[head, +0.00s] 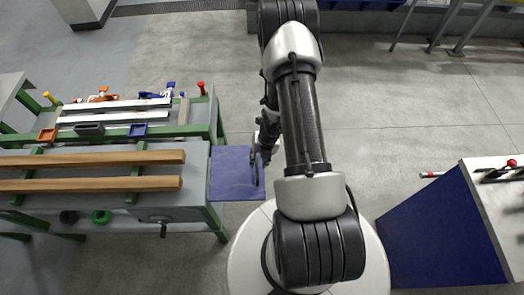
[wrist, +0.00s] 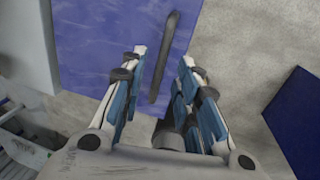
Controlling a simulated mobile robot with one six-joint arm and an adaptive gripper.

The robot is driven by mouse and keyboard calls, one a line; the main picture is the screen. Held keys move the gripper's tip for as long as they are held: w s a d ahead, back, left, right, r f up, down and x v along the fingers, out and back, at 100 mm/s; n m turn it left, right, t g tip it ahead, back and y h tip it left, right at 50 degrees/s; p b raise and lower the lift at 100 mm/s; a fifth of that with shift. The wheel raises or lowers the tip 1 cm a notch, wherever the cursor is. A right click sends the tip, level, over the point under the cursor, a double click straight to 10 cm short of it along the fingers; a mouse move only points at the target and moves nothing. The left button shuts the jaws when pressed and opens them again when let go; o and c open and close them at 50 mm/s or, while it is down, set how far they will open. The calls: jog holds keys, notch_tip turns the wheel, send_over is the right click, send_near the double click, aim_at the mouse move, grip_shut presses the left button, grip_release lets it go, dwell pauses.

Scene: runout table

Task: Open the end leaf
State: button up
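The blue end leaf (head: 228,187) is at the right end of the left table in the head view. It fills the upper middle of the wrist view (wrist: 95,60). I cannot tell its exact tilt. A dark bar handle (wrist: 165,50) is on the leaf, and it also shows near the leaf's right edge in the head view (head: 256,172). My gripper (wrist: 163,58) is open, with the handle's lower part between its fingers in the wrist picture. I see no finger touching the handle, and the depth between them is unclear. In the head view my arm partly hides the gripper.
The left table (head: 192,207) has a green frame and carries two wooden beams (head: 90,158), metal rails and clamps. On the right stands a white-topped table (head: 483,197) with a blue side panel (head: 435,235). Bare grey floor (head: 390,130) lies between them.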

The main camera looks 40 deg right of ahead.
notch_tip(320, 180, up, 7)
jog(key=d, duration=0.1)
jog(key=shift+s+r, duration=0.15)
jog(key=shift+s, duration=0.3)
jog(key=shift+d, duration=0.15)
jog(key=w+a+r+n+t+b, duration=0.1)
jog(key=a+r+n+b, duration=0.2)
jog(key=a+r+n, duration=0.55)
jog(key=w+a+r+n+t+b, duration=0.1)
jog(key=w+a+r+n+b, duration=0.2)
jog(key=r+n, duration=0.95)
jog(key=s+a+r+n+h+b, duration=0.1)
jog(key=s+a+r+n+b, duration=0.1)
jog(key=s+n, duration=0.6)
jog(key=s+a+r+n+t+b, duration=0.1)
jog(key=s+a+r+n+b, duration=0.2)
jog(key=s+n, duration=0.6)
jog(key=a+r+n, duration=0.1)
jog(key=n, duration=0.4)
jog(key=shift+r+h, duration=0.3)
jog(key=shift+h, duration=0.1)
